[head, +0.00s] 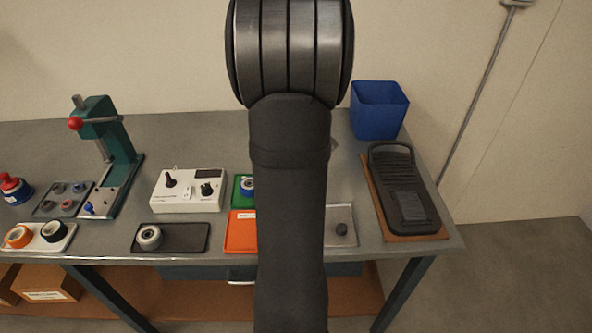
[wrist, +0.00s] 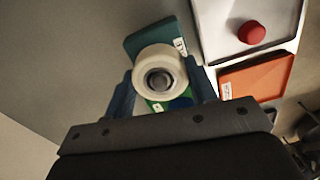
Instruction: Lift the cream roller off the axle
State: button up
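The cream roller (wrist: 139,77) shows in the wrist view as a pale ring around a dark centre with a grey round end, which looks like the axle (wrist: 158,80). It sits between the two blue fingers of my gripper (wrist: 161,82), one at each side. The fingers lie close to its rim; I cannot tell whether they press on it. A teal plate (wrist: 143,43) shows behind the roller; I cannot tell whether the roller touches it.
A black tray (head: 185,238) with a pale roller, a control box (head: 188,202) and a green press (head: 115,140) stand left. A blue bin (head: 378,108) stands back right.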

jog(key=c, duration=0.5)
jog(key=shift+o, duration=0.2)
jog(key=shift+r, duration=2.65)
